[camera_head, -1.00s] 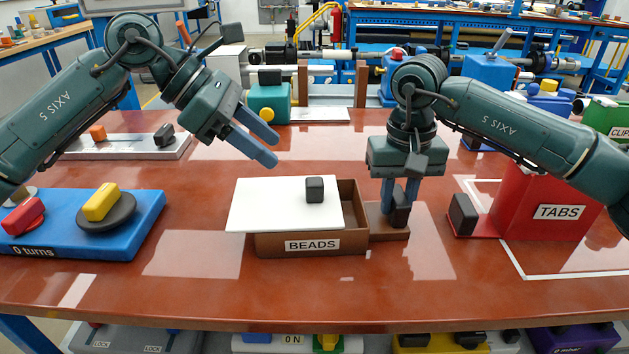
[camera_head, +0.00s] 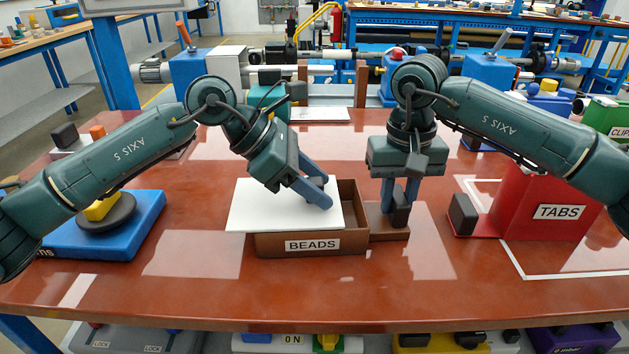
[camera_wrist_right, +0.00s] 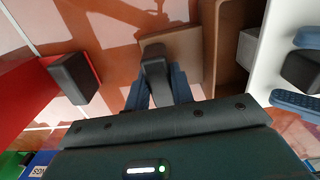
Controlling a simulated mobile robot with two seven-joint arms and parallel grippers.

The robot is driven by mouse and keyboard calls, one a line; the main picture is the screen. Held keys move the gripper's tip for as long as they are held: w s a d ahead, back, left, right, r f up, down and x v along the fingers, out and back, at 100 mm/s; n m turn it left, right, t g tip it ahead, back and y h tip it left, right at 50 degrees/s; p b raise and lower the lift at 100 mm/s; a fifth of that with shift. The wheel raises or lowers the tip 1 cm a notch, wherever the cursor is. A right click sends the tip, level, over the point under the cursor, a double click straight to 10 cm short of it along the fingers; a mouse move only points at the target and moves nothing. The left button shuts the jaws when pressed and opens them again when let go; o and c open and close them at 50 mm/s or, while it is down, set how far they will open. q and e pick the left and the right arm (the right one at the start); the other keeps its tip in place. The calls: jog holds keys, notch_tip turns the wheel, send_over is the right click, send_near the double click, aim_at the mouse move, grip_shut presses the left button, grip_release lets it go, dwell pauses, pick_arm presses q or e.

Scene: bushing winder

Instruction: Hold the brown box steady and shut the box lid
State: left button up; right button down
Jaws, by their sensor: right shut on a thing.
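The brown box (camera_head: 352,237), labelled BEADS, stands on the table with a side plate carrying a black handle block (camera_head: 400,203). My right gripper (camera_head: 399,208) points down and is shut on that block; this also shows in the right wrist view (camera_wrist_right: 157,85). The white lid (camera_head: 250,212) lies over the box, offset left, leaving a strip of the inside open at the right. My left gripper (camera_head: 318,192) is over the lid, its fingers apart on either side of the dark lid knob (camera_wrist_right: 302,70).
A red TABS box (camera_head: 540,200) with a black handle block (camera_head: 463,215) stands to the right. A blue base with a dark disc and yellow block (camera_head: 100,208) is at the left. The table front is clear.

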pick_arm(q)
grip_shut()
dwell(0.3)
jog(key=d, duration=0.4)
jog(key=shift+w+d, duration=0.15)
jog(key=shift+o, duration=0.4)
grip_release()
notch_tip(320, 180, up, 9)
send_over(287, 199)
jog(key=shift+f, duration=0.2)
